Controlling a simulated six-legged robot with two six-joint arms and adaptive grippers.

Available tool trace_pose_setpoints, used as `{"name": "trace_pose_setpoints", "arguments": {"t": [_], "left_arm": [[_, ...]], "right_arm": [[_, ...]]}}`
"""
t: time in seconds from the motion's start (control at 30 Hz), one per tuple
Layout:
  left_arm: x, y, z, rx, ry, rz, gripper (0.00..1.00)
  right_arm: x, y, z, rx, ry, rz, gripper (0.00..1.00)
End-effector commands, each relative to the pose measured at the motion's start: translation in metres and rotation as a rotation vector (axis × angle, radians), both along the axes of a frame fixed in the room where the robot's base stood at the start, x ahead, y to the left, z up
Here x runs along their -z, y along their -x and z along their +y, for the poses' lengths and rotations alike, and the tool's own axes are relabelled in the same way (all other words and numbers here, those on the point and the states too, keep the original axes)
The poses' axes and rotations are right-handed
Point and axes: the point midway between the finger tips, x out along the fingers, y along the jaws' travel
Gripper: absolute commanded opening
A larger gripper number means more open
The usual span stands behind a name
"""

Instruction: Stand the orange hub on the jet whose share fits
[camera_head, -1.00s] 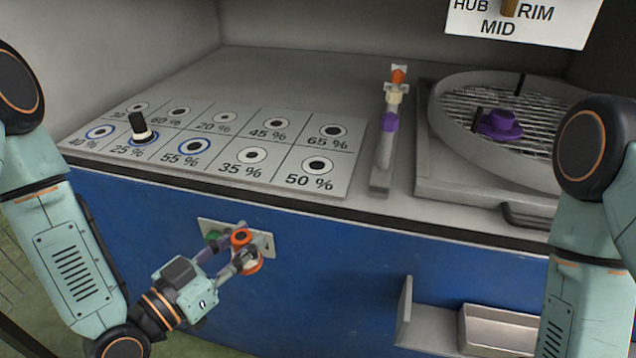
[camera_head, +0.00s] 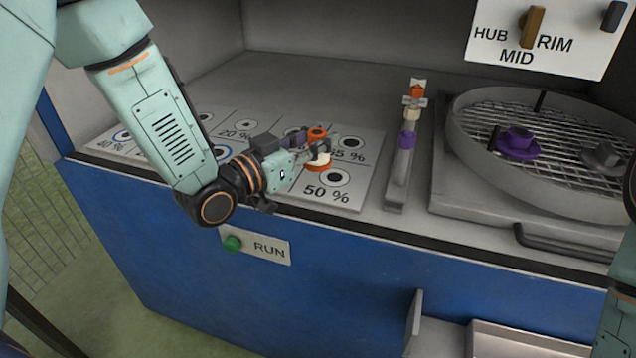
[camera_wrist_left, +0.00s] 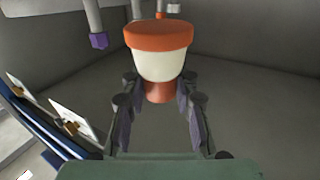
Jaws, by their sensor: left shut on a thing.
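My left gripper (camera_head: 318,148) is shut on the orange hub (camera_head: 318,166), an orange-and-cream piece. In the left wrist view the orange hub (camera_wrist_left: 160,62) shows a wide orange band, a cream body and a narrower orange part between the fingers. The jet board (camera_head: 375,145) is pale, with ringed holes and percent labels. The gripper holds the hub over its right part, by the 35 % and 50 % cells. The 50 % jet (camera_head: 334,177) and 65 % jet (camera_head: 352,143) show; my arm hides several others. The right gripper is out of view.
A rail (camera_head: 398,180) with orange, cream and purple parts stands right of the board. The round mesh turntable (camera_head: 470,150) carries a purple hub (camera_head: 517,143) and a grey hub (camera_head: 603,157). A HUB/MID/RIM sign (camera_head: 485,50) hangs above. A green RUN button (camera_head: 232,243) is on the blue front.

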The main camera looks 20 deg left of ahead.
Motion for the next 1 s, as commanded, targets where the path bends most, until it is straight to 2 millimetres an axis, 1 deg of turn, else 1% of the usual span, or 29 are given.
{"name": "trace_pose_setpoints", "arguments": {"t": [0.03,0.1,0.2,0.37,0.53,0.6,0.83,1.0], "left_arm": [[0.014,0.0,0.0,0.001,0.0,0.001,0.0],[0.025,0.0,-0.001,0.002,0.0,0.0,0.0],[0.034,0.0,-0.001,0.003,0.0,-0.002,0.0],[0.044,0.0,-0.002,0.005,-0.001,-0.003,0.0],[0.068,-0.001,-0.002,0.005,0.0,-0.001,0.0],[0.075,0.0,-0.002,0.005,-0.001,-0.003,0.0],[0.074,0.0,-0.002,0.005,0.0,-0.004,0.0],[0.078,0.0,-0.002,0.005,0.0,-0.004,0.0]], "right_arm": [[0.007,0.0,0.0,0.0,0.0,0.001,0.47],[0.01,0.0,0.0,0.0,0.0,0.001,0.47],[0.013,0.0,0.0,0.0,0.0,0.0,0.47],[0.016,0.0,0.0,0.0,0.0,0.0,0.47],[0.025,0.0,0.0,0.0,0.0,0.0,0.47],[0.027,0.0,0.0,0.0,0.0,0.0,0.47],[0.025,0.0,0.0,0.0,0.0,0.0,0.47],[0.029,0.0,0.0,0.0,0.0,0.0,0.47]]}}
